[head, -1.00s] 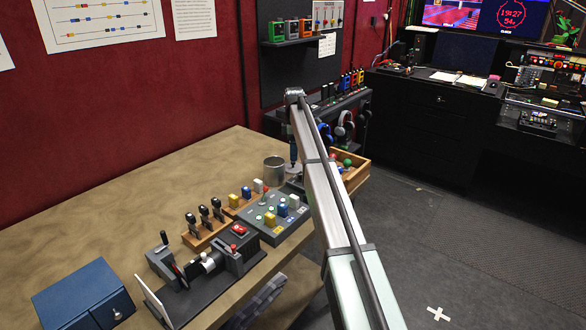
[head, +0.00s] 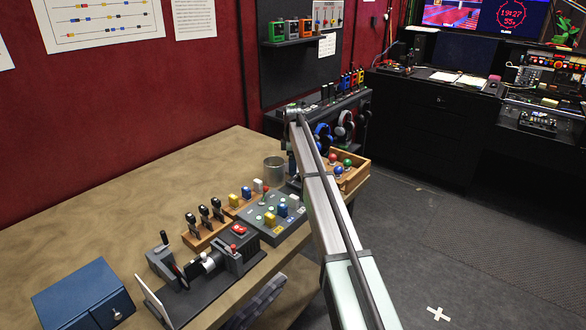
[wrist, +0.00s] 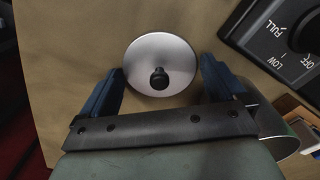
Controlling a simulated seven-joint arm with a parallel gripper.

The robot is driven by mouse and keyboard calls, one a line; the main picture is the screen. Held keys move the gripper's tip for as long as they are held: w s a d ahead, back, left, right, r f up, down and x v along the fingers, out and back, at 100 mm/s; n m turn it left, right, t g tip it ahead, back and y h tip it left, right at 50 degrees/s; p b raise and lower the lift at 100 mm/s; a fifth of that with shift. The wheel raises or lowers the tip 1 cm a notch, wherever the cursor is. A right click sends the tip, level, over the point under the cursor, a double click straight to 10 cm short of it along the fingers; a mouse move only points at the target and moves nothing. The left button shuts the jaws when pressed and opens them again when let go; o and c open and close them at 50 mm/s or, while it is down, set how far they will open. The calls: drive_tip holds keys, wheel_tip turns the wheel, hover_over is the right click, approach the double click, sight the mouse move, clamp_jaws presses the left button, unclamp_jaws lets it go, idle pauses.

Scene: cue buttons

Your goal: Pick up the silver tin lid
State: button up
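The silver tin lid (wrist: 145,52) is a round, shiny disc with a black knob in its middle, lying flat on the tan table in the wrist view. My gripper (wrist: 160,75) is open above it, its two blue fingers apart on either side of the lid's near part. Nothing is held between them. How far the fingertips are above the table is hard to tell. In the head view my arm mostly covers the gripper and the lid. The open silver tin (head: 273,170) stands upright just left of my arm.
A dark panel (wrist: 285,45) marked FULL, LOW and OFF lies close to the right finger. A button board (head: 272,218) stands in front of the tin. A wooden box of coloured balls (head: 347,172) is right of my arm. Bare table (head: 150,195) lies to the left.

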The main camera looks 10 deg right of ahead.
drive_tip(key=c, duration=0.6)
drive_tip(key=shift+r, duration=0.45)
drive_tip(key=r, duration=0.9)
drive_tip(key=shift+s+a, duration=0.15)
drive_tip(key=shift+a, duration=0.05)
drive_tip(key=s+a+r, duration=0.6)
drive_tip(key=s+a, duration=0.1)
drive_tip(key=s, duration=0.1)
drive_tip(key=shift+w+a+f, duration=0.1)
drive_tip(key=shift+w+f, duration=0.05)
drive_tip(key=shift+f, duration=1.55)
drive_tip(key=shift+w+a+f, duration=0.1)
drive_tip(key=shift+w+f, duration=0.05)
drive_tip(key=shift+f, duration=1.5)
